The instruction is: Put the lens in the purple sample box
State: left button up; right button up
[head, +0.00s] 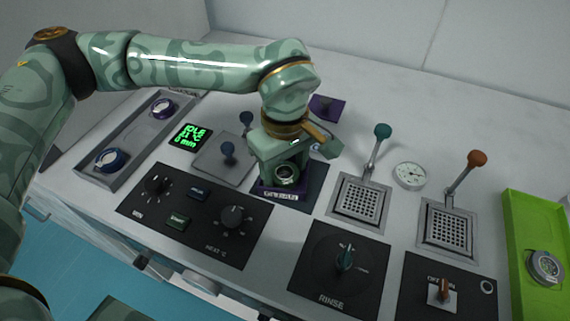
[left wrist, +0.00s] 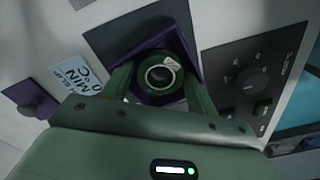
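The purple sample box (head: 268,191) stands on a dark pad on the bench, mostly hidden by my left gripper in the head view. In the left wrist view, the purple box (left wrist: 152,45) shows around and behind the lens. The lens (head: 286,174) is a dark green ring with a pale inner rim; it also shows in the left wrist view (left wrist: 160,75). My left gripper (left wrist: 160,82) points down at the box, with its fingers against both sides of the lens. I cannot tell whether the lens touches the box floor. My right gripper is not in view.
Left, a grey tray (head: 138,134) holds two round parts. A black dial panel (head: 205,222) is in front. Right of the box stand levers with teal (head: 382,131) and orange (head: 477,158) knobs, a gauge (head: 409,175) and a green tray (head: 528,225). A purple plate (head: 326,107) lies behind.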

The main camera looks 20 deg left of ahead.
aim_at(285, 172)
pick_arm(q)
notch_tip(285, 172, up, 12)
jog(key=p, duration=0.4)
jog(key=shift+r, duration=0.2)
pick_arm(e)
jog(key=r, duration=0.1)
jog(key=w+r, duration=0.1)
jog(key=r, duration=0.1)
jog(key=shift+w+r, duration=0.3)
